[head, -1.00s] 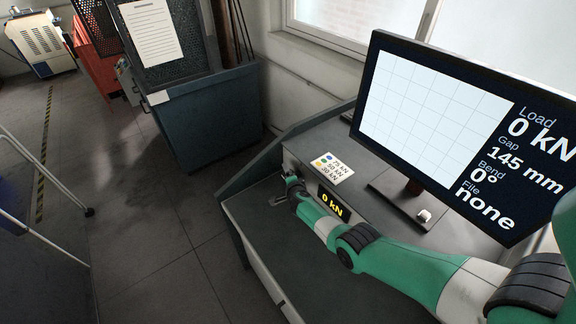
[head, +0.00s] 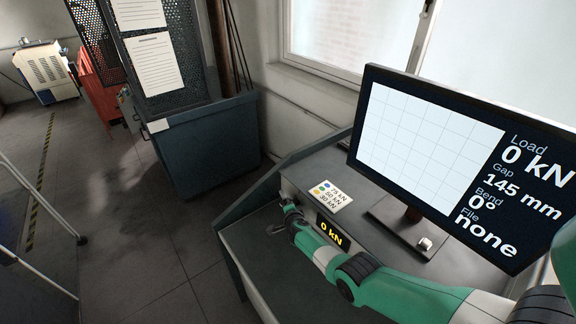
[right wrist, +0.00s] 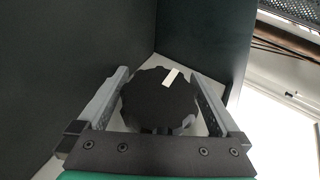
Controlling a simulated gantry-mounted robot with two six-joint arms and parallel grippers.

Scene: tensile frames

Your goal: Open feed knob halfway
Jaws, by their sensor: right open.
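The feed knob (right wrist: 150,103) is black with a scalloped rim and a white mark (right wrist: 170,77). In the right wrist view the mark points up and slightly right. My right gripper (right wrist: 160,74) is open, with one finger on each side of the knob; I cannot tell whether either finger touches it. In the head view my right gripper (head: 280,218) is at the left end of the console, low on its front panel, and the knob is hidden or too small to make out. My left gripper is not in view.
The monitor (head: 435,155) reads load 0 kN, gap 145 mm, bend 0°, file none. A small display (head: 330,230) on the console reads 0 kN. A label card (head: 331,196) with coloured dots lies on top. A blue-grey cabinet (head: 205,137) stands behind, left of the console.

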